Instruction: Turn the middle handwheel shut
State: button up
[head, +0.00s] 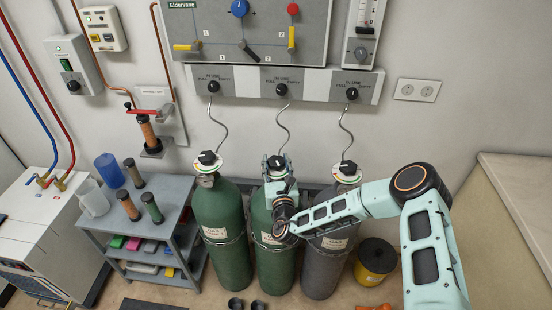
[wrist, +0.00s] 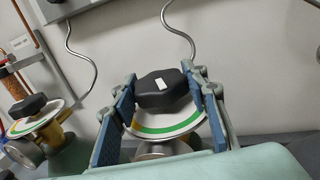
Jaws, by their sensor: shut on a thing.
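The middle handwheel is a black lobed knob with a white mark, in the wrist view (wrist: 162,88) between my fingers. It sits above a white dial plate (wrist: 165,130) with a green and yellow band. In the head view the middle handwheel (head: 276,162) shows on top of the middle green cylinder (head: 263,245). My gripper (head: 277,172) reaches it from the front. In the wrist view my gripper (wrist: 163,90) is shut on the handwheel, one blue-padded finger on each side. The valve body below is partly hidden.
The left handwheel (head: 207,157) and right handwheel (head: 348,167) stand close on either side, on a green and a grey cylinder. Thin hoses (head: 283,125) rise to the wall panel. A grey cart (head: 150,205) stands left, a yellow bucket (head: 374,262) right.

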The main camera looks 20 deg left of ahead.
jog(key=m+t+h, duration=0.1)
jog(key=m+h, duration=0.2)
jog(key=h, duration=0.1)
jog(key=m+h, duration=0.2)
jog(key=h, duration=0.2)
jog(key=shift+f+m+t+h, duration=0.15)
jog(key=shift+m+t+h, duration=0.25)
jog(key=m+g+h+b, duration=0.1)
jog(key=m+h+b, duration=0.2)
jog(key=h, duration=0.1)
jog(key=shift+f+h, duration=0.15)
jog(key=shift+h, duration=0.25)
jog(key=m+g+h+b, duration=0.1)
jog(key=m+h+b, duration=0.1)
jog(key=h+b, duration=0.1)
jog(key=shift+b, duration=0.75)
jog(key=shift+m+g+h+b, duration=0.5)
jog(key=shift+b, duration=0.55)
jog(key=m+h+b, duration=0.1)
jog(key=b, duration=0.2)
jog(key=shift+g, duration=0.4)
jog(key=m+g+h+b, duration=0.1)
jog(key=b, duration=0.1)
jog(key=shift+r+b, duration=0.3)
jog(key=shift+r, duration=0.05)
jog(key=shift+w+r, duration=0.1)
jog(key=shift+r, duration=0.1)
